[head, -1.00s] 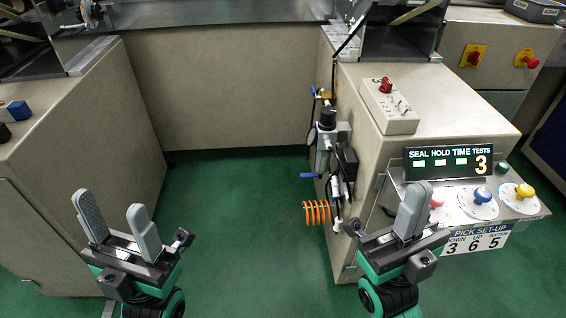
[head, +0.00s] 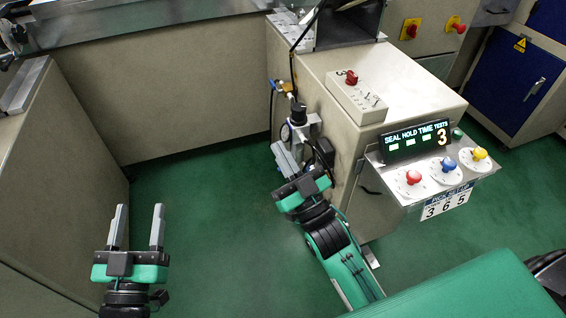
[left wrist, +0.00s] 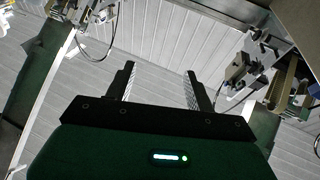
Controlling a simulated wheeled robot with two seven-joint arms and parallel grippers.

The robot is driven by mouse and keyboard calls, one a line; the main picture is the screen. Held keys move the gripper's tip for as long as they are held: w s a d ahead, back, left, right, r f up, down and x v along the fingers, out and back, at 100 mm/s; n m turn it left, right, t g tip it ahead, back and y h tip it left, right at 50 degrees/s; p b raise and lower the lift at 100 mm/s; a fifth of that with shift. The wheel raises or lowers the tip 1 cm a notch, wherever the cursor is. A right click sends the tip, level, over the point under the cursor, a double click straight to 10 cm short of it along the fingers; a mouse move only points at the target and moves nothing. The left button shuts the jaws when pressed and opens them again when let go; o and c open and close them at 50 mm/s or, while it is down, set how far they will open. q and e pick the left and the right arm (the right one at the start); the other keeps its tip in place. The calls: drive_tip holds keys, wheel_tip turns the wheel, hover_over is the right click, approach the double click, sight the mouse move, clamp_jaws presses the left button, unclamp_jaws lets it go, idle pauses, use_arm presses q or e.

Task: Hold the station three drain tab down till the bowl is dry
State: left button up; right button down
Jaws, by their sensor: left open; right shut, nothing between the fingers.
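The air unit (head: 299,116) is on the left side of the cabinet (head: 345,140) at right, with a black knob on top and a round gauge. A small blue lever (head: 287,87) shows above it. My right gripper (head: 281,152) is shut and empty, in front of the air unit's lower part in the head view; I cannot tell whether it touches. The bowl and the drain tab are not distinguishable behind it. My left gripper (head: 137,208) is open and empty over the floor at left; its fingers also show apart in the left wrist view (left wrist: 160,85).
A sloped panel (head: 462,176) with red, blue and yellow knobs juts from the cabinet below a lit display (head: 416,140). A control box (head: 357,98) with a red knob sits on top. Another cabinet (head: 50,170) stands at left. Green floor lies open between them.

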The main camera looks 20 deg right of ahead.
use_arm(q)
drive_tip(key=s+a+f+g+y+p, duration=0.1)
drive_tip(key=s+f+g+p, duration=0.2)
drive_tip(key=s+f+g, duration=0.2)
drive_tip(key=s+a+f+g+y+p, duration=0.1)
drive_tip(key=s+f+g, duration=0.4)
drive_tip(key=f, duration=0.6)
drive_tip(key=g+y+p, duration=0.1)
drive_tip(key=g+p, duration=0.1)
drive_tip(key=shift+s+g, duration=0.3)
drive_tip(key=shift+g, duration=0.1)
use_arm(e)
drive_tip(key=w+d+f+m+g+h, duration=0.1)
drive_tip(key=w+d+f+g+h, duration=0.2)
drive_tip(key=f, duration=0.6)
drive_tip(key=w+d+f+m+g+h, duration=0.2)
drive_tip(key=f+g, duration=0.3)
drive_tip(key=f, duration=0.4)
drive_tip(key=shift+w+d+h, duration=0.5)
drive_tip(key=shift+d+h, duration=0.15)
drive_tip(key=shift+h, duration=0.15)
